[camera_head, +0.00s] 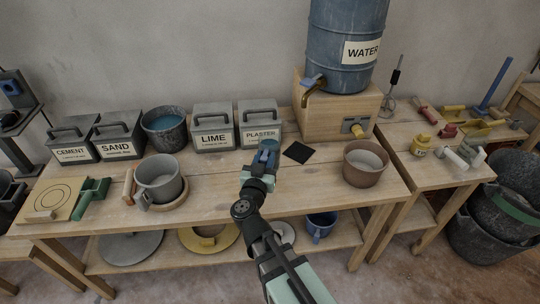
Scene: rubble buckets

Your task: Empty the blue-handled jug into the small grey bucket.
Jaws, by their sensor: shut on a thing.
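My gripper (265,161) is above the middle of the bench, in front of the plaster box. It is shut on a blue part (269,146), which appears to be the handle of the blue-handled jug. The jug's body is mostly hidden by my gripper, and I cannot see what is in it. A small grey bucket (170,190) stands upright on a round wooden board to the left, apart from my gripper. Its inside looks light grey.
A dark bucket of blue liquid (164,140) and lidded boxes, including the plaster box (259,133), line the back. A brown bucket (364,176) stands right, below the water barrel (340,40). A black square (298,152) lies beside my gripper. Bench between grey bucket and gripper is clear.

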